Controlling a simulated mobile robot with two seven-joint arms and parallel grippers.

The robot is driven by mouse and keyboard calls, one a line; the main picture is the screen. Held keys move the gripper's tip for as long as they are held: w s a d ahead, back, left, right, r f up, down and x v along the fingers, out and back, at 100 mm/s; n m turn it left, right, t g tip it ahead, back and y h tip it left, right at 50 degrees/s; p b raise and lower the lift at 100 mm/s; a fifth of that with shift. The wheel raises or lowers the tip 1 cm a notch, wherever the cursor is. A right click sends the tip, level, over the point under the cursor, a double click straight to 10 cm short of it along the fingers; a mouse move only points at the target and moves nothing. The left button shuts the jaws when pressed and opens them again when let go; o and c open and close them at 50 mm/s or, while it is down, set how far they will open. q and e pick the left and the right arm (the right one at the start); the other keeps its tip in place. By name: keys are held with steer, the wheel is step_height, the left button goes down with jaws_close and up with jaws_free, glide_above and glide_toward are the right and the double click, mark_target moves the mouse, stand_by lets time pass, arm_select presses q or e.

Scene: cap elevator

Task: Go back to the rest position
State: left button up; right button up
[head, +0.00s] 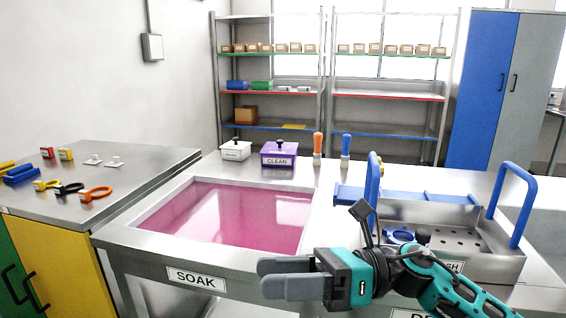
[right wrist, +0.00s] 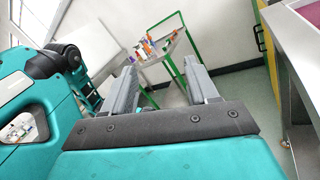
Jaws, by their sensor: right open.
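My right gripper (head: 288,276) shows in the head view in front of the soak basin's front edge, near the SOAK label. Its two grey fingers point left and nothing is between them. In the right wrist view the same gripper (right wrist: 165,80) has its fingers apart and empty, with floor and a green-framed cart beyond. The soak basin (head: 160,215) holds pink liquid. My left gripper does not show in either view.
A metal basket (head: 508,262) with blue handles stands right of the basin, with a blue round piece (head: 400,236) in it. A white box (head: 236,151) and a purple CLEAN box (head: 278,158) stand behind. A side counter (head: 130,165) holds small tools. Shelves stand at the back.

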steer(key=w+d+f+m+t+h+p, duration=0.1)
steer(key=w+d+f+m+t+h, duration=0.2)
steer(key=m+t, duration=0.6)
steer(key=d+f+m+t+h+p, duration=0.15)
steer(key=f+m+t, duration=0.25)
steer(key=m, duration=0.9)
steer(key=w+d+f+m+t+h, duration=0.2)
steer(key=d+f+m+t+h, duration=0.15)
steer(key=m+t, duration=0.55)
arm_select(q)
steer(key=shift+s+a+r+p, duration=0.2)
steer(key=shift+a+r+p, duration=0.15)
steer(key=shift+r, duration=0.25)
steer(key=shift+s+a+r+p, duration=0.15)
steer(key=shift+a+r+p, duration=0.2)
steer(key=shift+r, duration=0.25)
arm_select(e)
steer(key=s+d+f+m+g+h, duration=0.4)
steer(key=s+f+m, duration=0.3)
steer(key=f, duration=0.3)
steer(key=s+d+f+m+g+h, duration=0.4)
steer(key=s+d+f+m+h, duration=0.1)
steer(key=f+m, duration=0.4)
steer(key=s+d+m, duration=0.1)
steer(key=s, duration=0.1)
steer(key=shift+s+f+m+g, duration=0.3)
steer(key=shift+s+f, duration=0.1)
